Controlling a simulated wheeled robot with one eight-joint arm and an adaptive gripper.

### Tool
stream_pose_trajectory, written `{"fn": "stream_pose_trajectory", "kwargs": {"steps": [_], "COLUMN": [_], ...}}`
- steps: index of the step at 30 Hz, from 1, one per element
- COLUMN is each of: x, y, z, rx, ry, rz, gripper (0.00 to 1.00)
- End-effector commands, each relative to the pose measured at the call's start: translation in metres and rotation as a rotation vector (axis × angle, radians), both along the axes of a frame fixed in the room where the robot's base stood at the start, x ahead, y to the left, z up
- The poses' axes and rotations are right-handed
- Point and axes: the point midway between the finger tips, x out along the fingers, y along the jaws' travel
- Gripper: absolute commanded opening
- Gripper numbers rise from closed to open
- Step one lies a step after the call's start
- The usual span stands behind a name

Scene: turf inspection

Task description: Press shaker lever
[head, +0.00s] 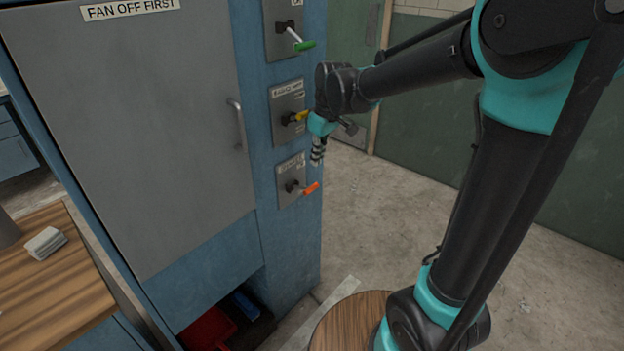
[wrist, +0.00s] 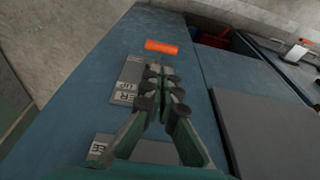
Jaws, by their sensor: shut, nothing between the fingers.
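An orange-handled lever (head: 311,188) sticks out from the lowest plate on the blue cabinet. Its orange handle also shows in the wrist view (wrist: 162,47), beyond my fingertips. The lowest plate (head: 289,181) has a label only partly readable in the wrist view, ending in "ER UP". My gripper (head: 317,162) is shut and empty, pointing down just above the orange lever. In the wrist view my gripper (wrist: 166,72) covers part of that plate and the lever's base. A gap shows between the fingertips and the orange handle.
A yellow lever (head: 297,117) sits behind my wrist, and a green-handled lever (head: 303,44) sits higher up. The grey cabinet door (head: 130,140) has a handle (head: 236,125). Red and blue bins (head: 208,328) lie in the opening below. Concrete floor is clear to the right.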

Motion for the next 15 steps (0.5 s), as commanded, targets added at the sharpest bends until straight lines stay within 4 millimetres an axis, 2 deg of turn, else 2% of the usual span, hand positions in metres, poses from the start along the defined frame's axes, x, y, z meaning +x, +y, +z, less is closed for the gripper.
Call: {"fn": "stream_pose_trajectory", "kwargs": {"steps": [3,9,15], "x": [0.004,0.008,0.01], "y": [0.004,0.01,0.013], "z": [-0.023,-0.058,-0.08], "rx": [0.0,0.0,0.0], "ry": [0.0,0.0,0.0], "rz": [0.0,0.0,0.0], "gripper": [0.0,0.0,0.0]}}
